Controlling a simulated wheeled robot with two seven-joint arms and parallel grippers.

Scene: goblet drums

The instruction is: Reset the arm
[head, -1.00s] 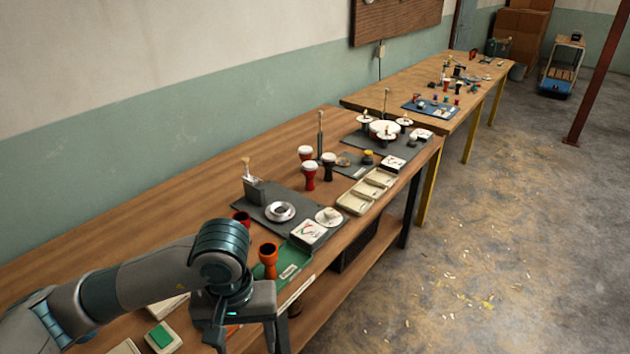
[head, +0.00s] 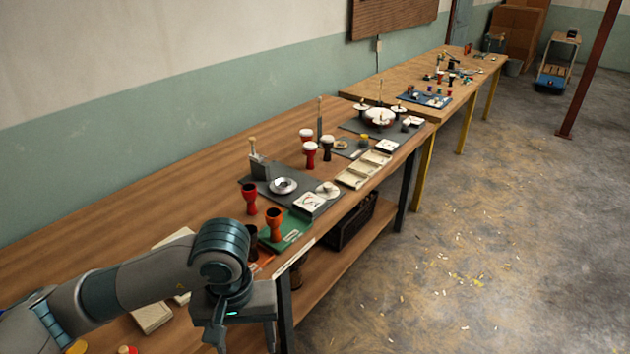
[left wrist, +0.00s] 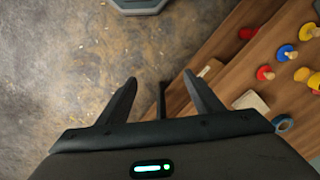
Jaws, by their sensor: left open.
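My left arm comes in from the lower left in the head view, and its gripper (head: 243,338) hangs low beside the bench's front edge. My right gripper is in neither view. An orange goblet drum shell (head: 273,225) stands on a green mat (head: 297,230) beyond my left wrist. A red shell (head: 249,198) stands behind it. A dark shell (head: 252,240) is partly hidden by my arm.
The long wooden bench (head: 130,225) runs along the wall, with grey mats, white-topped drums (head: 311,150) and cream trays (head: 362,170). A dark crate (head: 350,222) sits on its lower shelf. The floor (head: 480,250) to the right is open, up to a red post (head: 590,75).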

